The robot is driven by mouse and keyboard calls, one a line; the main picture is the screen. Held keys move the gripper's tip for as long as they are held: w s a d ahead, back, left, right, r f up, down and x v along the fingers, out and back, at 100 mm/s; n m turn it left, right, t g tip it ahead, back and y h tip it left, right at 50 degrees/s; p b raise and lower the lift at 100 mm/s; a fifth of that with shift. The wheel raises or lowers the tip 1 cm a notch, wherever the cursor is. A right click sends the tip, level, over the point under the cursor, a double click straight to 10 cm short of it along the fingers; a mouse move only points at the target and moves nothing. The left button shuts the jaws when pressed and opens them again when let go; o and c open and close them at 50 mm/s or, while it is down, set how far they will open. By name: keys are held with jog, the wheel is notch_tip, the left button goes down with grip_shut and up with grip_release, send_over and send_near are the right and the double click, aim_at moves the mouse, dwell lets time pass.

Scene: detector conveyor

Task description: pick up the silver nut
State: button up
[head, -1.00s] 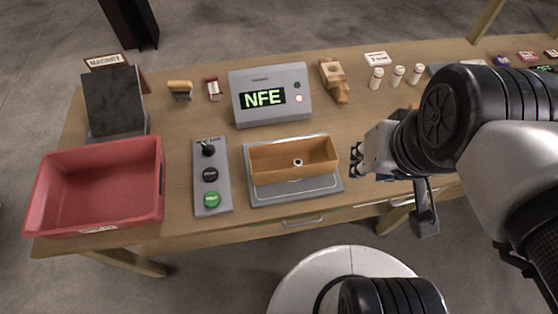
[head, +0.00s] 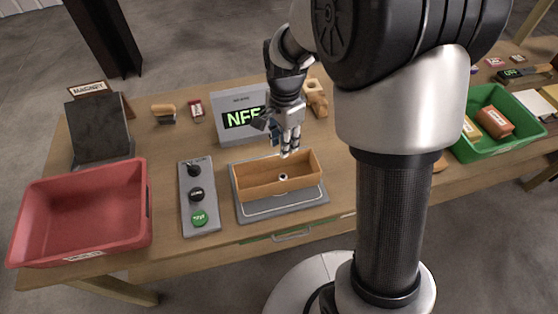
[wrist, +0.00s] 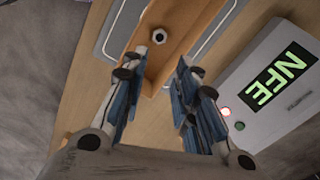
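The silver nut (head: 283,177) lies on the floor of a shallow brown wooden tray (head: 306,183). In the wrist view the nut (wrist: 159,36) is near the top, beyond the fingertips, inside the tray (wrist: 183,22). My gripper (head: 288,152) points down over the back edge of the tray, above and behind the nut. In the wrist view my gripper (wrist: 166,62) has its blue-padded fingers spread apart with nothing between them. The nut is fully visible and apart from the fingers.
The tray sits on a grey plate (head: 248,211). The NFE display box (head: 228,102) stands close behind my gripper. A button panel (head: 187,212) and a red bin (head: 140,225) are to the left. A green bin (head: 482,147) is to the right.

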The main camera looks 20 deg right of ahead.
aim_at(283, 176)
notch_tip(283, 176, down, 16)
jog(key=b, duration=0.5)
jog(key=shift+a+r, duration=0.1)
jog(key=shift+r, duration=0.15)
jog(key=shift+c, duration=0.5)
grip_shut()
jog(key=shift+r, duration=0.15)
